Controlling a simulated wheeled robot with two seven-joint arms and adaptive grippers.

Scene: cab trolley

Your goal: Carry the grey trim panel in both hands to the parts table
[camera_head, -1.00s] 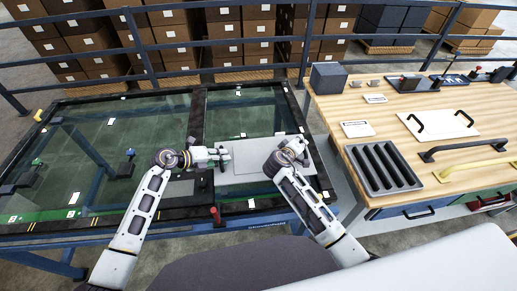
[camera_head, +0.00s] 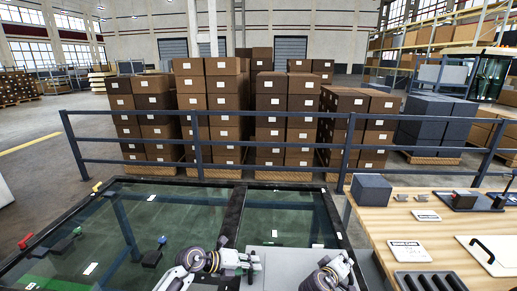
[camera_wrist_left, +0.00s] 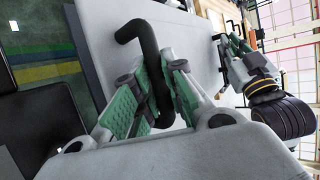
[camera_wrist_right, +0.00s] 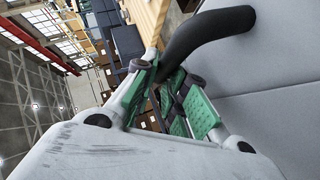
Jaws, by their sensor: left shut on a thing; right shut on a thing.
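The grey trim panel (camera_head: 285,262) is at the bottom middle of the head view, between my two grippers. My left gripper (camera_head: 250,262) is shut on a black handle (camera_wrist_left: 150,45) of the panel, as the left wrist view shows. My right gripper (camera_head: 342,268) is shut on the other black handle (camera_wrist_right: 205,32); the panel's flat face (camera_wrist_right: 275,95) fills the right of the right wrist view. The near part of the panel is cut off by the frame. The wooden parts table (camera_head: 375,222) stands to the right.
A dark-framed glass panel (camera_head: 180,200) lies at the left. Blue railing (camera_head: 270,165) and stacked cartons (camera_head: 210,110) stand behind.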

